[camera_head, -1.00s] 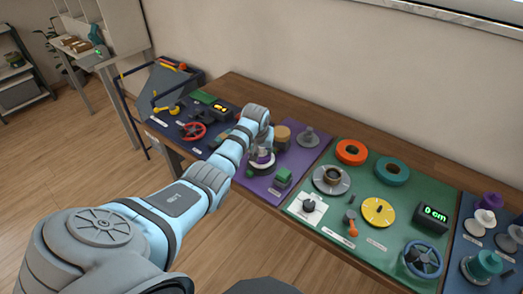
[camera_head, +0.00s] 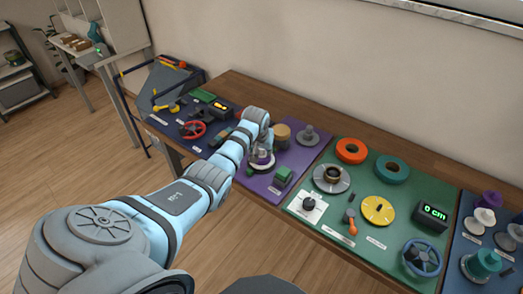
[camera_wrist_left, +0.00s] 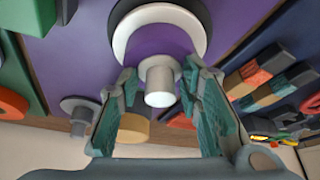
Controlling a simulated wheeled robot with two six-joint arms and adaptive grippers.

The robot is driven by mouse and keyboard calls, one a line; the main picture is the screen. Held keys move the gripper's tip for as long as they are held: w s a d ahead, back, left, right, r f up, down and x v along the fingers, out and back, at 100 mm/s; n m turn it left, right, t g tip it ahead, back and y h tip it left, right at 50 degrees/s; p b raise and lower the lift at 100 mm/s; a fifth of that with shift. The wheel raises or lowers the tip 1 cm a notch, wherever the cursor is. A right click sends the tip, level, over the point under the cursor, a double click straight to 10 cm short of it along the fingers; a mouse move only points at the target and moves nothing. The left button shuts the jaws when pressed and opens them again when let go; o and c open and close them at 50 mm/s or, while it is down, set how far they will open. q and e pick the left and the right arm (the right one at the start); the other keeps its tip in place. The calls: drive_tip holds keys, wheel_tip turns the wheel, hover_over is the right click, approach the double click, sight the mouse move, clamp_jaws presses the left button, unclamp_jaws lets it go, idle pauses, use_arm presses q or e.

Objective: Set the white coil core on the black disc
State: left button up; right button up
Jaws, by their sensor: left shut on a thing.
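The white coil core is at my left gripper on the purple board, where its white rim (camera_head: 262,161) shows. In the left wrist view its white ring (camera_wrist_left: 150,14) surrounds a purple part, with a pale peg in the middle. A dark disc (camera_wrist_left: 203,31) shows as a rim behind the ring. The ring overlaps it, but I cannot tell whether they touch. My left gripper (camera_head: 261,149) is shut on the core, its teal fingers (camera_wrist_left: 160,76) on both sides of the peg. My right gripper is not in view.
On the purple board, a tan cylinder (camera_head: 281,133), a grey stepped stand (camera_head: 308,136) and a green block (camera_head: 283,176) stand close by. To the right is a green board (camera_head: 325,222) with rings and dials. A red wheel (camera_head: 193,129) is to the left.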

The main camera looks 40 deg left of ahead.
use_arm(q)
drive_tip(key=shift+f, duration=0.15)
drive_tip(key=shift+f, duration=0.25)
drive_tip(key=o, duration=1.1)
drive_tip(key=shift+o, duration=0.2)
drive_tip(key=shift+r, duration=0.1)
wheel_tip(320, 180, up, 8)
drive_tip(key=p, duration=0.8)
drive_tip(key=shift+r+p, duration=0.15)
drive_tip(key=shift+p, duration=0.15)
drive_tip(key=shift+f, duration=0.2)
